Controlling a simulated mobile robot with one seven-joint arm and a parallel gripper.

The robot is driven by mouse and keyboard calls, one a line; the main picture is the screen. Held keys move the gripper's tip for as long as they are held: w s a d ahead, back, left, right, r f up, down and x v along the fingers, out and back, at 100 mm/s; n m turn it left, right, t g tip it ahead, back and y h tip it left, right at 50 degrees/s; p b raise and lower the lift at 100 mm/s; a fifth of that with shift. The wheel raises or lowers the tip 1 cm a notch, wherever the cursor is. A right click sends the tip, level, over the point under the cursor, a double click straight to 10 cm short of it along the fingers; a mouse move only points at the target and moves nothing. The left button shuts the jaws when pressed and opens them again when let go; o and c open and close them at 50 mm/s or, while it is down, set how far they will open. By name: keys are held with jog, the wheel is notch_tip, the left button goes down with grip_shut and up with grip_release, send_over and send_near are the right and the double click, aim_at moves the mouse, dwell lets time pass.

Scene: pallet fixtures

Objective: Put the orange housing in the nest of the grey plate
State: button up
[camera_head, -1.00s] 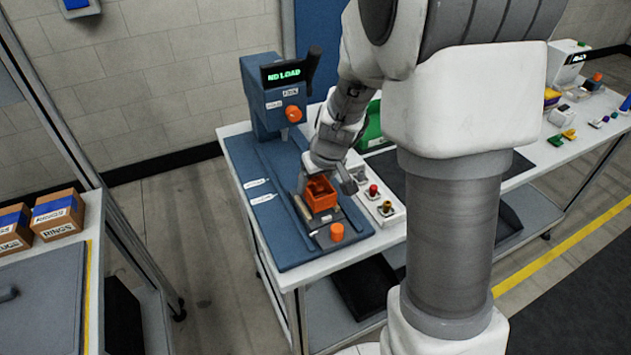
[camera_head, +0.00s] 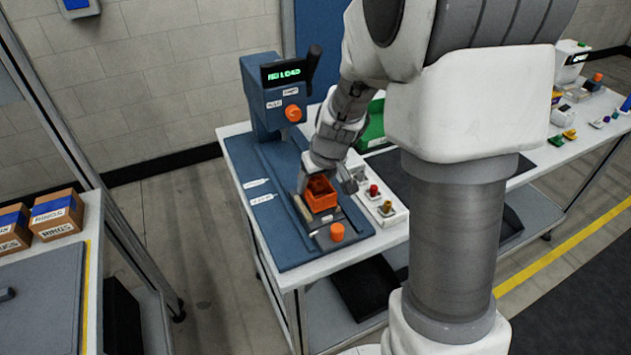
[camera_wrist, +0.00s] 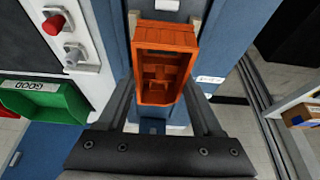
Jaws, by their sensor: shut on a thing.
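The orange housing (camera_head: 319,194) is an open-topped box with inner ribs. It also shows in the wrist view (camera_wrist: 163,62), upright between the fingers. My gripper (camera_head: 325,184) is shut on the housing, one finger on each side. The grey plate (camera_head: 326,237) lies on the blue fixture base, under and in front of the housing, with an orange knob (camera_head: 337,232) on its near end. The nest is hidden beneath the housing, and I cannot tell whether the housing touches the plate.
A blue press (camera_head: 277,95) with a lit display stands behind. Boxes (camera_head: 57,215) sit on another table at far left.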

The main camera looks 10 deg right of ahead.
jog(key=shift+f+b, duration=1.35)
jog(key=shift+b, duration=0.45)
dwell(1.6)
jog(key=o, duration=1.5)
jog(key=shift+r, duration=0.1)
